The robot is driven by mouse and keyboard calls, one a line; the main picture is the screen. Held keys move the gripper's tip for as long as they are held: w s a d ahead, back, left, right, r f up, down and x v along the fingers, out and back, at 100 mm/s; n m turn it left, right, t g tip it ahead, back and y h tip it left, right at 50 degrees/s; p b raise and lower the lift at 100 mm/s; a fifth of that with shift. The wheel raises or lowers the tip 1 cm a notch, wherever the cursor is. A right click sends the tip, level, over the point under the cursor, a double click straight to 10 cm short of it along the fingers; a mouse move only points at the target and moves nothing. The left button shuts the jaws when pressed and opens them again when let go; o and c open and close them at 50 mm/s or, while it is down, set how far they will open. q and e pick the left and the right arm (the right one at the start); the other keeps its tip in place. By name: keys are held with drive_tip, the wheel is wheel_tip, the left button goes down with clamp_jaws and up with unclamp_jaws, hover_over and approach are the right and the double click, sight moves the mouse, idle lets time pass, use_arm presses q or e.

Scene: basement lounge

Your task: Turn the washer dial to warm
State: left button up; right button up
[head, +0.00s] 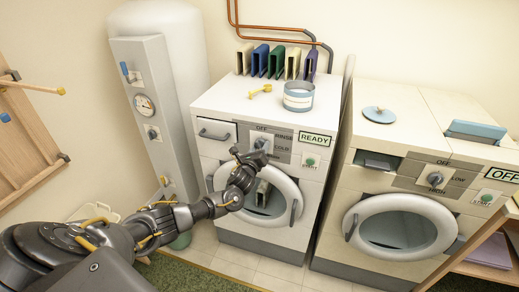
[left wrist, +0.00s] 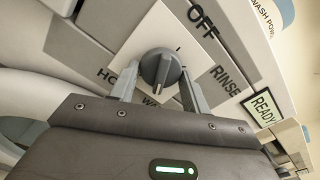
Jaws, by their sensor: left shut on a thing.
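The washer (head: 212,102) is the white machine on the left with a READY sign. Its grey dial (head: 262,143) sits on a front panel marked OFF, RINSE and COLD. In the left wrist view the dial (left wrist: 160,67) stands between the two fingers of my left gripper (left wrist: 160,85), which is shut on it. OFF and RINSE show to the upper right, HO of HOT to the left, and WA just below the dial, partly hidden by my gripper. The ridge's lower end points down near WA; I cannot tell which end is the pointer. My right gripper is out of view.
A dryer (head: 400,207) marked OFF stands to the right, with its own knob (head: 435,179). A blue-and-white tub (head: 298,96) and a yellow item (head: 261,91) lie on the washer top. A grey panel with a gauge (head: 144,105) stands left. A wooden shelf edge (head: 480,243) juts in lower right.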

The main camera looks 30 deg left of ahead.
use_arm(q)
drive_tip(key=o, duration=1)
drive_tip(key=shift+c, duration=0.2)
drive_tip(key=b+v, duration=0.1)
drive_tip(key=v, duration=0.9)
drive_tip(key=shift+s, duration=0.4)
